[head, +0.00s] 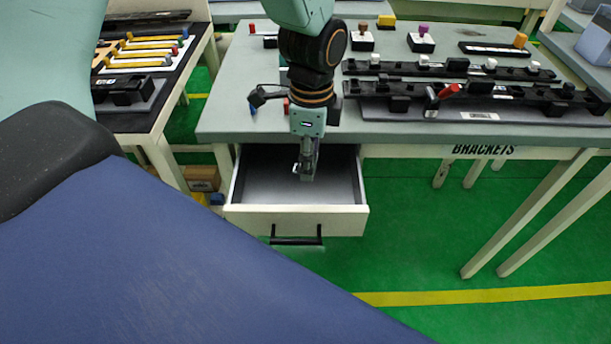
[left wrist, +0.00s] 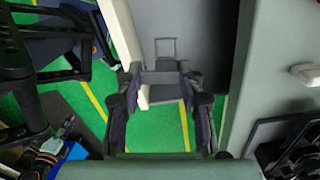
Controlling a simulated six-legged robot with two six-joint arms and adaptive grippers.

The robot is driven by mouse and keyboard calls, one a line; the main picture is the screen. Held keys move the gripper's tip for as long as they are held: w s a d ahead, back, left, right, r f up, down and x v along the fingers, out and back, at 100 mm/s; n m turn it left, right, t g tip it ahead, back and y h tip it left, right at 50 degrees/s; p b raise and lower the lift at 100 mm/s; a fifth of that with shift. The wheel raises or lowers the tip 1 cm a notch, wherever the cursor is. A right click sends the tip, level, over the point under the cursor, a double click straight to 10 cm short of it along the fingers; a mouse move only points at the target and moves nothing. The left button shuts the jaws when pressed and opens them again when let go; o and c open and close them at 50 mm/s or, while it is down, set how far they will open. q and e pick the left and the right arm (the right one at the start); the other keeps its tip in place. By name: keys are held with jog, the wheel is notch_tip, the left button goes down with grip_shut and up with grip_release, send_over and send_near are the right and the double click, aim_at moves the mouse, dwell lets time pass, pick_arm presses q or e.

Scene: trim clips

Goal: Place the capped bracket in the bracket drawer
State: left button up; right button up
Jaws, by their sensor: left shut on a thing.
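My left gripper (head: 307,172) points straight down into the open bracket drawer (head: 296,218), inside its walls. It is shut on a small grey piece, which I take to be the capped bracket (left wrist: 161,77); in the left wrist view it spans the gap between the fingertips of my left gripper (left wrist: 161,74). The fingers hide much of it, and I cannot make out its cap. The grey drawer floor (left wrist: 203,30) lies beyond it. I cannot tell whether the piece touches the floor. My right gripper is not in view.
The drawer hangs under a grey table (head: 228,122) with a "BRACKETS" label (head: 483,150). Black trim strips (head: 490,92) and small blocks with coloured knobs (head: 422,40) stand on top. Another table (head: 150,120) is at the left. Green floor is free at the right.

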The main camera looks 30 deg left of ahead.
pick_arm(q)
jog(key=m, duration=0.1)
jog(key=a+m, duration=0.1)
jog(key=m, duration=0.1)
jog(key=shift+s+f+m, duration=0.1)
jog(key=shift+f+m, duration=0.05)
jog(key=shift+m, duration=0.15)
jog(key=m, duration=0.3)
jog(key=a+m, duration=0.1)
jog(key=m, duration=0.2)
jog(key=a+f+m, duration=0.1)
jog(key=m, duration=0.1)
jog(key=shift+w+a+m, duration=0.15)
jog(key=shift+w+m, duration=0.05)
jog(key=shift+m, duration=0.2)
jog(key=m, duration=0.3)
jog(key=b, duration=0.2)
send_over(295, 200)
jog(key=shift+m, duration=0.3)
notch_tip(295, 200, down, 7)
jog(key=shift+r, duration=0.15)
notch_tip(295, 200, down, 4)
jog(key=shift+s+r+b, duration=0.15)
jog(key=shift+r+b, duration=0.1)
jog(key=shift+b, duration=0.15)
jog(key=shift+w+f, duration=0.15)
jog(key=shift+w, duration=0.05)
